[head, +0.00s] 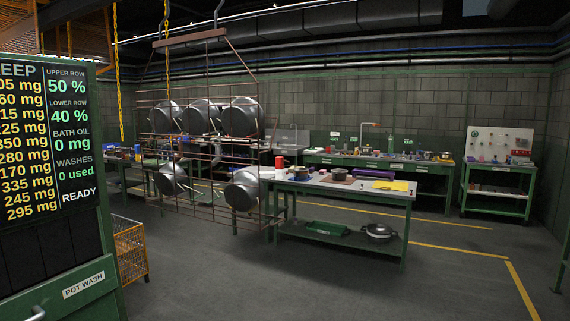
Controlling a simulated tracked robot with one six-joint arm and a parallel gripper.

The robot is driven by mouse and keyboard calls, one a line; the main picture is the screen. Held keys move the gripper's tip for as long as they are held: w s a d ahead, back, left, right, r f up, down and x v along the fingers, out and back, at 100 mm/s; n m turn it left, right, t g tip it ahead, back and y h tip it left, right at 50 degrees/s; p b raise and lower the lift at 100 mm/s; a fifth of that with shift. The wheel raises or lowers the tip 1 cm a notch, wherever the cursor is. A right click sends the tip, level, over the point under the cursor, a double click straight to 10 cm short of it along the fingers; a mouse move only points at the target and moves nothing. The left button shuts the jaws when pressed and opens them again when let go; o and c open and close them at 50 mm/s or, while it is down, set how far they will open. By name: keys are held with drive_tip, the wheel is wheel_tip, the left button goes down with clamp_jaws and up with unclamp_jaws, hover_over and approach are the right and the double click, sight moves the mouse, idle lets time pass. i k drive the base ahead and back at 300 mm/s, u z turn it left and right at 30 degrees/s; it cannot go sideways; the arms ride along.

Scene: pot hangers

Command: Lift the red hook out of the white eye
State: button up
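I cannot make out a red hook or a white eye in the head view; they are either out of view or too small to tell. A hanging wire rack (203,92) with a rusty brown top bar (190,38) stands left of centre. It carries pots in two rows, an upper row (201,115) and a lower row with one pot at the left (170,179) and one at the right (243,189). My gripper is not in view.
A green panel with a display (45,140) fills the left edge. An orange wire basket (130,252) stands beside it. A green workbench (340,190) holds a red can (280,162) and yellow sheets (391,185). Yellow chains (116,70) hang overhead. The floor (330,285) in front is clear.

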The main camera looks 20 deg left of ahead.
sight(279, 160)
drive_tip(key=i, duration=2.2)
drive_tip(key=u, duration=3.15)
